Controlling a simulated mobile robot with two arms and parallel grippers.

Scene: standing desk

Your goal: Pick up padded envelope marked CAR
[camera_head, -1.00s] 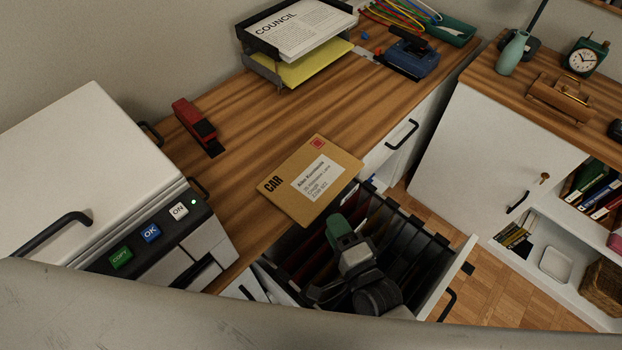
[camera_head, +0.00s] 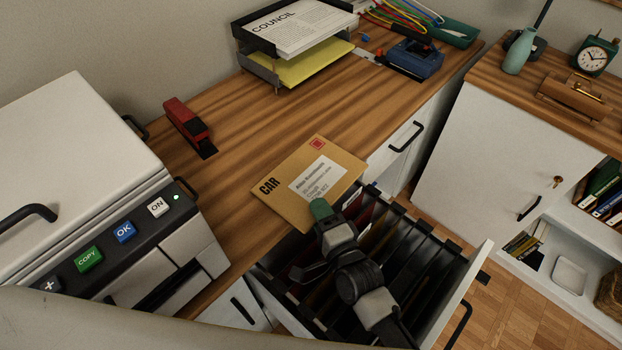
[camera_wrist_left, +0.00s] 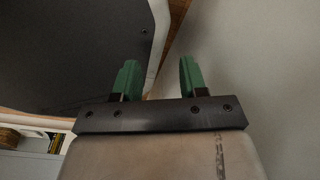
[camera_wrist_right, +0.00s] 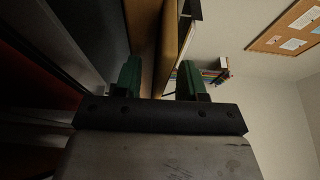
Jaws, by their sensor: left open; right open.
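The padded envelope marked CAR (camera_head: 290,207) is tan, with a white address label and a red stamp. It lies flat on the wooden desk, its near edge at the desk's front edge above the open drawer. My right gripper (camera_head: 321,209) has green fingertips at the envelope's near edge in the head view. In the right wrist view the right gripper (camera_wrist_right: 159,78) is open, with a tan edge, apparently the envelope (camera_wrist_right: 170,40), in line with the gap; contact cannot be told. My left gripper (camera_wrist_left: 158,78) is open and empty, and outside the head view.
The open drawer of dark hanging files (camera_head: 410,255) lies below my right arm. A white copier (camera_head: 75,150) stands at left, a red stapler (camera_head: 186,125) behind it. The paper tray (camera_head: 262,68) and blue hole punch (camera_head: 413,60) are farther back. Desk behind the envelope is clear.

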